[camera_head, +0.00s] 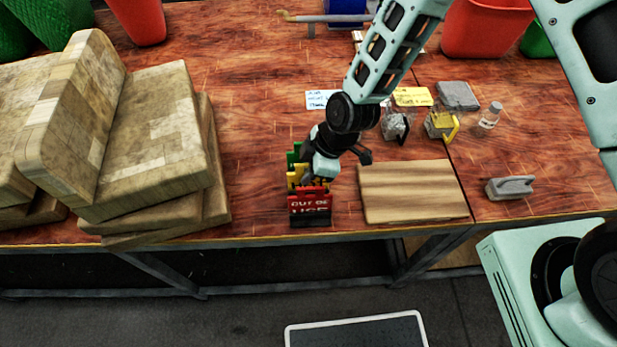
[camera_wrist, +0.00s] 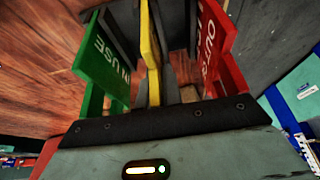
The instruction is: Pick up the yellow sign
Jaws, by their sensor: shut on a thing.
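The yellow sign (camera_head: 294,178) stands between a green sign (camera_head: 293,157) and a red "out of use" sign (camera_head: 310,204), in a dark holder (camera_head: 310,221) near the table's front edge. My gripper (camera_head: 316,178) is down at the signs, shut on the yellow sign. In the wrist view the yellow sign (camera_wrist: 150,45) runs upright through the middle between the fingers. The green sign (camera_wrist: 103,68) is close on the left and the red sign (camera_wrist: 213,50) close on the right. The lower part of the yellow sign is mostly hidden in the head view.
A wooden board (camera_head: 412,191) lies just right of the holder. Behind are a blue note (camera_head: 320,99), a yellow note (camera_head: 412,96) and a small bottle (camera_head: 490,115). A grey handled block (camera_head: 510,187) is at the right.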

